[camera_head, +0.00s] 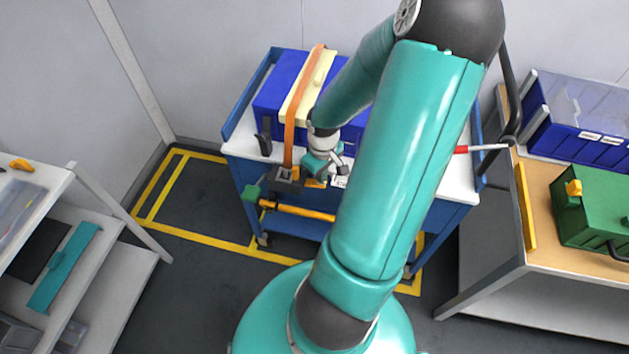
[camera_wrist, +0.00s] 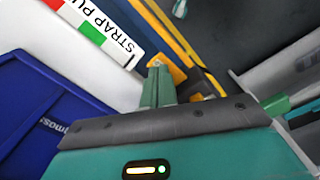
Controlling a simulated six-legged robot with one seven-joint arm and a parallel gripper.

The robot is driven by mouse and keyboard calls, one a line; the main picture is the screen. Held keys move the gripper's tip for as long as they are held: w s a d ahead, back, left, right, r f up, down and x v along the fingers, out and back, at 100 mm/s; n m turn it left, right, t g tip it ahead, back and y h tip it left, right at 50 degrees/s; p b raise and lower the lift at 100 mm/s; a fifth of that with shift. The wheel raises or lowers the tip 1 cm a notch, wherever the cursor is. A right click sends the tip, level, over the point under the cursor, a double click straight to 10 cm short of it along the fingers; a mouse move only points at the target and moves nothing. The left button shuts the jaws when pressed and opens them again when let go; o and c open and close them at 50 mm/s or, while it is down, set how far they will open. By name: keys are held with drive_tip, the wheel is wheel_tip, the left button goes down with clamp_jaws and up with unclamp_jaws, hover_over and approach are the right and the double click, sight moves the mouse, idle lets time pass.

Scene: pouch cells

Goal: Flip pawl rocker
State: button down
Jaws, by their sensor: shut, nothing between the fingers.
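My gripper (camera_wrist: 158,68) is shut and empty. In the wrist view its green fingertips are right at a small orange piece (camera_wrist: 178,74), probably the pawl rocker. I cannot tell whether they touch, and the fingers hide part of it. In the head view the orange piece (camera_head: 316,183) is at the cart's front edge, just below my gripper. Left of it is a dark ratchet-like part (camera_head: 287,179) at the lower end of the orange strap (camera_head: 291,120). The rocker's tilt is not clear.
The strap runs over a cream block (camera_head: 312,85) and a blue case (camera_head: 275,98) on the white-topped cart (camera_head: 236,149). A label (camera_wrist: 100,32) reading "STRAP PU…" lies beside my fingers. Shelves (camera_head: 125,262) stand left, a bench (camera_head: 541,180) right.

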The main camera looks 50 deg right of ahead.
drive_tip(key=shift+f, duration=0.85)
idle(0.4)
drive_tip(key=shift+r, duration=3.55)
drive_tip(key=w+a+r+t+h, duration=0.1)
drive_tip(key=w+a+r+h, duration=0.35)
drive_tip(key=a+r, duration=1)
drive_tip(key=s+a+r+t+y, duration=0.1)
drive_tip(key=a+r+t+y, duration=0.1)
drive_tip(key=a+r, duration=0.3)
drive_tip(key=s+a+r+n+t+y, duration=0.1)
drive_tip(key=a+r+t+y, duration=0.1)
drive_tip(key=a+r, duration=0.4)
drive_tip(key=a, duration=0.5)
drive_tip(key=shift+s+t, duration=0.3)
